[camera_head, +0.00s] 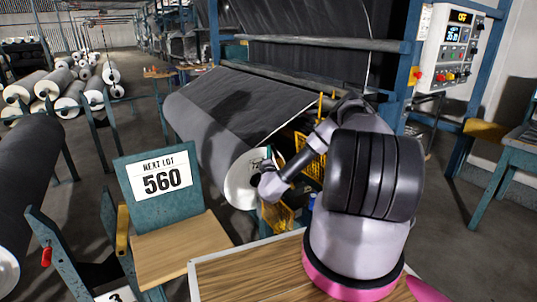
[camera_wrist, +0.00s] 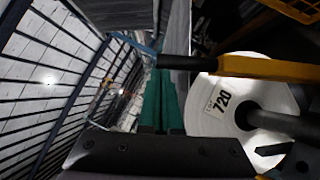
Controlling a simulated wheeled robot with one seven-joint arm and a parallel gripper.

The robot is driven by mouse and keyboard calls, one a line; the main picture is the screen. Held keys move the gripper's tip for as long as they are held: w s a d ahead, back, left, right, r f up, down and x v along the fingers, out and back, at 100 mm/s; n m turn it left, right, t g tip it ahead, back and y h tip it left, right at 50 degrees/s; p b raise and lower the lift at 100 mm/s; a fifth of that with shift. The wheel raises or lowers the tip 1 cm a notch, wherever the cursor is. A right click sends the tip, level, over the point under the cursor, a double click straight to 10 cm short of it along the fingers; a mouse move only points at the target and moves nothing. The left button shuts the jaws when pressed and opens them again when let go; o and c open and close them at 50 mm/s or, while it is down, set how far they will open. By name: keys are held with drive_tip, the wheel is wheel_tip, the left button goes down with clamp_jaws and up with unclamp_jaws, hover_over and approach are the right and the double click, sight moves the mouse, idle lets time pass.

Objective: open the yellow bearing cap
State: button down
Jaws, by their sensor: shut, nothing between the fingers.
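In the wrist view a yellow bar (camera_wrist: 265,67), seemingly the bearing cap's arm, runs in from the right across the white roll end and ends in a black grip (camera_wrist: 190,62). The teal fingers of my gripper (camera_wrist: 164,72) are shut and empty, with their tips by the grip's left end. I cannot tell whether they touch it. A dark shaft (camera_wrist: 275,122) sticks out of the roll's core below the bar. In the head view my gripper (camera_head: 268,160) is at the roll's near end; my arm hides most of the cap there.
The grey roll (camera_head: 205,115) with its white end (camera_head: 240,182) lies in the machine; its label reads 720 in the wrist view. Yellow mesh guards (camera_head: 278,216) stand close to my arm. A chair-like stand with a 560 sign (camera_head: 160,180) and a wooden tabletop (camera_head: 245,270) are nearer.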

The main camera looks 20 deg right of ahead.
drive_tip(key=w+d+r+m+g, duration=0.1)
drive_tip(key=w+d+r+m, duration=0.1)
drive_tip(key=d, duration=0.8)
drive_tip(key=shift+r+m+g, duration=0.3)
drive_tip(key=shift+r+m, duration=0.1)
drive_tip(key=shift+r, duration=0.35)
